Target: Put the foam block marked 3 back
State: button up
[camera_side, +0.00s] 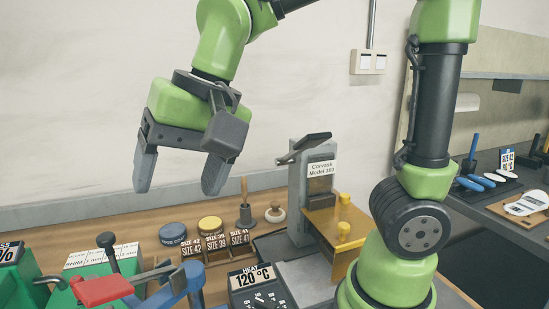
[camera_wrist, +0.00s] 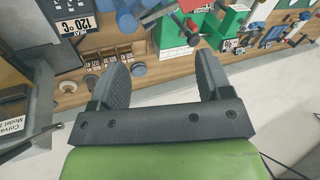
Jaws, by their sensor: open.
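My gripper (camera_side: 178,188) is open and empty, high above the back of the wooden bench, with its fingers pointing down. In the wrist view my gripper (camera_wrist: 160,64) also shows spread fingers with nothing between them. I cannot make out a foam block marked 3 in either view. A row of small holders with size labels (camera_side: 212,243), reading 42, 39 and 41, stands on the bench below and right of my gripper. The row also shows in the wrist view (camera_wrist: 108,57), beyond the left finger.
A blue-lidded tin (camera_side: 173,235) and a yellow-lidded tin (camera_side: 210,224) stand by the labels. The press (camera_side: 314,190) with its yellow plate (camera_side: 345,222) is right of them. A heat panel (camera_side: 257,287) is in front. Green boxes (camera_side: 103,262) and a red lever (camera_side: 101,290) are at left.

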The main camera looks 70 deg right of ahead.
jog(key=s+d+n+t, duration=0.2)
jog(key=s+d+t, duration=0.1)
jog(key=s+d, duration=0.4)
jog(key=shift+s+d+r+t+h, duration=0.3)
jog(key=shift+s+r, duration=0.15)
jog(key=shift+s, duration=0.8)
